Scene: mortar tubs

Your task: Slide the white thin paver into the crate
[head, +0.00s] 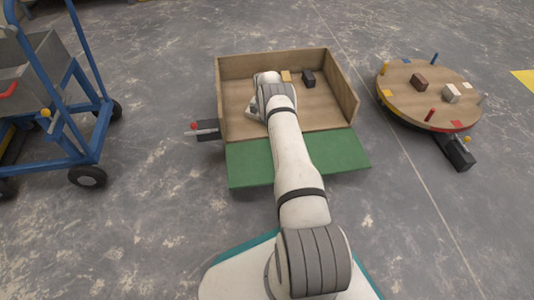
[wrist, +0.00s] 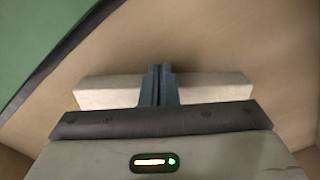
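The crate (head: 233,62) is a low wooden box with a green panel (head: 245,163) along its near side. In the wrist view, the white thin paver (wrist: 218,86) lies crosswise, showing on both sides of my gripper (wrist: 160,70). Its middle is hidden by the two dark fingers, which are together with nothing seen between them. The wooden floor (wrist: 215,35) shows beyond the paver. In the head view, my gripper and wrist are at the left part of the crate and largely hide that area. I cannot tell whether the fingers touch the paver.
A tan block (head: 286,76) and a black block (head: 308,78) are at the back of the crate. A round wooden table (head: 425,90) with several small blocks and pegs stands right. A blue trolley (head: 85,150) stands left. A dark block with a red knob (head: 207,130) is beside the crate.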

